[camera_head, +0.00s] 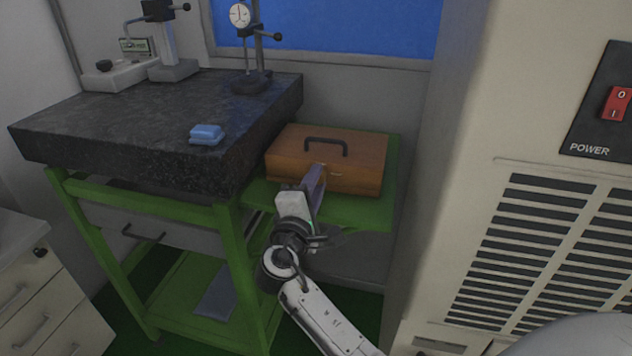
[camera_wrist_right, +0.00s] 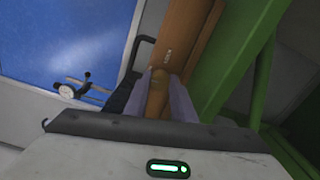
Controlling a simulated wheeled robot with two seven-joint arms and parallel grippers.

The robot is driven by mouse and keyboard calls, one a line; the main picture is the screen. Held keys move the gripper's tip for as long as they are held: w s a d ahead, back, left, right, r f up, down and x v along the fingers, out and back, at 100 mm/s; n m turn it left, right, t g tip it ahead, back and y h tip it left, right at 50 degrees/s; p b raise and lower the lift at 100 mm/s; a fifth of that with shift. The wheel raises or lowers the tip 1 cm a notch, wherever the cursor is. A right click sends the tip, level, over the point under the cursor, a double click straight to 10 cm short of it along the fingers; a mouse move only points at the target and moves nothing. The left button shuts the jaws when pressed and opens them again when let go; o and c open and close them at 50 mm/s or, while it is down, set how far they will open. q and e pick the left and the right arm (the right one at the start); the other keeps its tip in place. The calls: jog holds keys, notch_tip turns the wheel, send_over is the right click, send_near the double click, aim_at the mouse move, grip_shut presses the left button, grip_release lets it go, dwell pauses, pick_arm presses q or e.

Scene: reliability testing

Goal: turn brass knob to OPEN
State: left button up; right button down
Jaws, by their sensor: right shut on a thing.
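A brown wooden case (camera_head: 285,150) with a dark top handle (camera_head: 326,143) sits on a green shelf (camera_head: 365,215). My right gripper (camera_head: 318,170) reaches its front face from below, its purple fingers against the case. In the right wrist view, the fingers of my right gripper (camera_wrist_right: 160,92) are shut on the brass knob (camera_wrist_right: 157,90) at the case front. The fingers cover most of the knob, so its turned position cannot be told. A small pale mark (camera_wrist_right: 168,53) shows on the case beside the fingers. My left gripper is not in view.
A beige cabinet (camera_head: 470,130) with a red power switch (camera_head: 617,103) closes off the right side.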

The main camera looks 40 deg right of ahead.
jog(key=c, duration=1.5)
grip_release()
notch_tip(320, 180, up, 10)
jog(key=shift+r, duration=0.1)
jog(key=shift+s+f, duration=0.1)
jog(key=shift+f, duration=0.1)
